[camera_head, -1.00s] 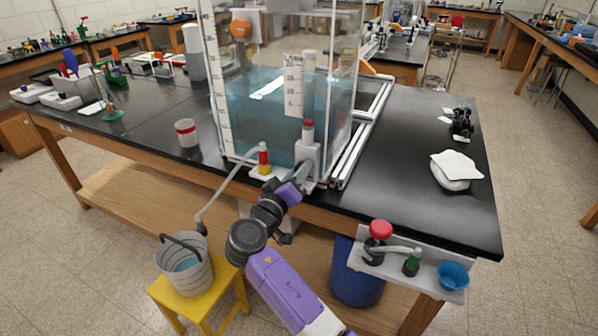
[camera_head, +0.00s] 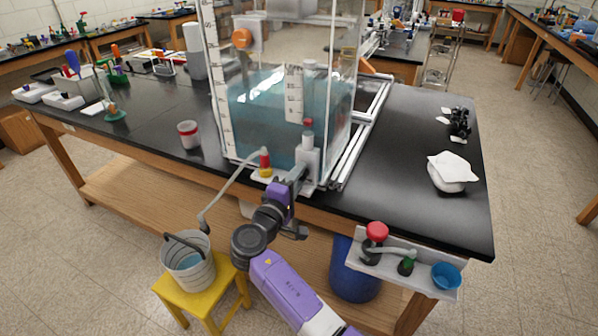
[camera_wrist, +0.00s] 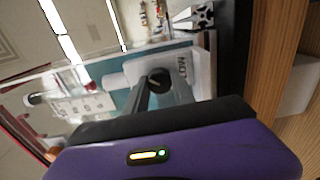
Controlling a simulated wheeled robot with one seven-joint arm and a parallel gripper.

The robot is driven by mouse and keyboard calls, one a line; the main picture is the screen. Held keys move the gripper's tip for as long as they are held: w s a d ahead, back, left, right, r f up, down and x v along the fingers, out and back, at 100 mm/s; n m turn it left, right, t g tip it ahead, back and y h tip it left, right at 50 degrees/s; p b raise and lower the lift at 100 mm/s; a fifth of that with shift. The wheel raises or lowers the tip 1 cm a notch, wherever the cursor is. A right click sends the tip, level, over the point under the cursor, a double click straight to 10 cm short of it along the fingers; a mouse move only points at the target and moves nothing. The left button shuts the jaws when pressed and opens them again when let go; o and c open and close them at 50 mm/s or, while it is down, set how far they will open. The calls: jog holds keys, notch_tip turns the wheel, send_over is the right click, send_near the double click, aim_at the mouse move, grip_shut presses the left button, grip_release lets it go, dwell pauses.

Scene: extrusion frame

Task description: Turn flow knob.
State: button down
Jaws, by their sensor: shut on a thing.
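The flow knob (camera_wrist: 157,75) is a small dark round knob on a pale block at the front of the clear water tank (camera_head: 288,130). Its block (camera_head: 308,160) shows in the head view, but my gripper hides the knob there. A white label (camera_wrist: 185,70) with upside-down dark letters sits beside it in the wrist view. My gripper (camera_wrist: 160,88) is shut on the knob, with one grey finger on each side. In the head view my gripper (camera_head: 297,174) reaches the block from the front.
A red-and-yellow fitting (camera_head: 264,165) with a grey hose stands left of my gripper. The hose leads down to a bucket (camera_head: 190,265) on a yellow stool (camera_head: 205,288). A bracket (camera_head: 405,268) with a red knob (camera_head: 377,232) and blue cup (camera_head: 446,275) juts out at the right.

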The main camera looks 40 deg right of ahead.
jog(key=shift+n+p, duration=0.6)
jog(key=shift+n, duration=0.6)
jog(key=shift+f, duration=0.1)
jog(key=c, duration=1.1)
grip_release()
jog(key=shift+o, duration=0.2)
jog(key=b+v, duration=0.1)
jog(key=v, duration=0.7)
